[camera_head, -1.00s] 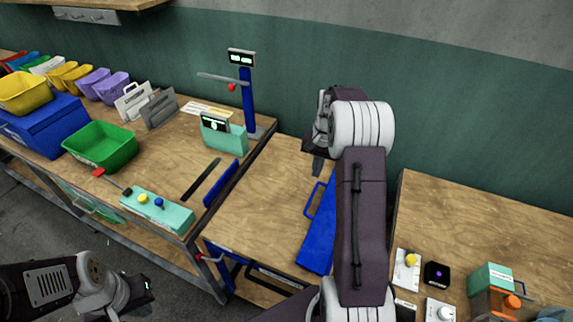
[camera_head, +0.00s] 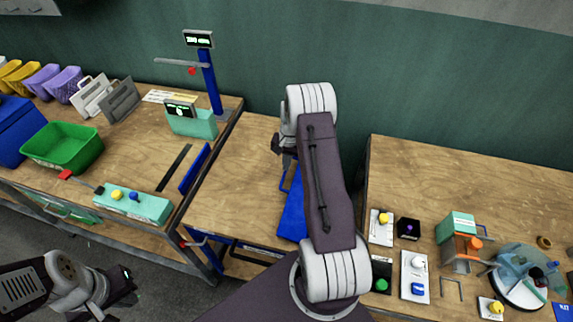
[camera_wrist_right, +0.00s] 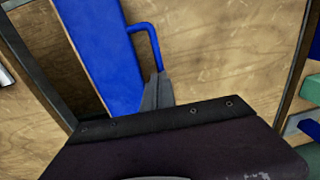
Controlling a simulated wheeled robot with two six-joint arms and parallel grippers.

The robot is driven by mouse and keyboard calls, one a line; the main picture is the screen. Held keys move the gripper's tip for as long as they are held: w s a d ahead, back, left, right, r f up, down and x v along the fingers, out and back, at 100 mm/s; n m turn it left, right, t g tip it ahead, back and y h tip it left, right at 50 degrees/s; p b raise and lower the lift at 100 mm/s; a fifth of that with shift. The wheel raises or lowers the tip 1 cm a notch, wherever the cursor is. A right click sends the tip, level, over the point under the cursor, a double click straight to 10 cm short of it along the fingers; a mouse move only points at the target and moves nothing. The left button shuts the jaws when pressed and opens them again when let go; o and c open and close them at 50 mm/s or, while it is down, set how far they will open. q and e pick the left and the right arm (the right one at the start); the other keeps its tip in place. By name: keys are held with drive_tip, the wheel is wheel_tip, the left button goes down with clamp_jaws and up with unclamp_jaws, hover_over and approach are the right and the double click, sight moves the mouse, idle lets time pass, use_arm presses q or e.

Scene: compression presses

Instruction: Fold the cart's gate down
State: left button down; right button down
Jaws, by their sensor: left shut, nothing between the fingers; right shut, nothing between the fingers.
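The cart's wooden top (camera_head: 232,205) shows between the two benches, with a blue frame (camera_head: 224,256) below its front edge. A long blue panel, which looks like the gate (camera_head: 292,217), is on the cart's right side with a blue loop handle. My right arm hides part of it. In the right wrist view the blue panel (camera_wrist_right: 103,50) and its handle (camera_wrist_right: 150,38) show close up. My right gripper (camera_wrist_right: 158,92) is shut and empty, its tips by the handle's lower end; contact cannot be told. My left gripper (camera_head: 127,284) is shut and empty, low at the left, away from the cart.
The left bench holds a green bin (camera_head: 62,147), a teal button box (camera_head: 132,204) and a blue post with a display (camera_head: 211,82). A second blue panel (camera_head: 195,168) stands at its right edge. The right bench (camera_head: 470,185) carries buttons and small devices.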

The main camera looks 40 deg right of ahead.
drive_tip(key=shift+w+f, duration=0.3)
drive_tip(key=shift+f, duration=0.25)
drive_tip(key=shift+s, duration=0.1)
drive_tip(key=shift+a+f, duration=0.1)
drive_tip(key=f, duration=0.1)
drive_tip(key=f+b, duration=0.1)
drive_tip(key=w+a+f+b, duration=0.1)
drive_tip(key=shift+w+f, duration=0.1)
drive_tip(key=shift+f, duration=0.1)
drive_tip(key=shift+a+r, duration=0.1)
drive_tip(key=shift+r, duration=0.1)
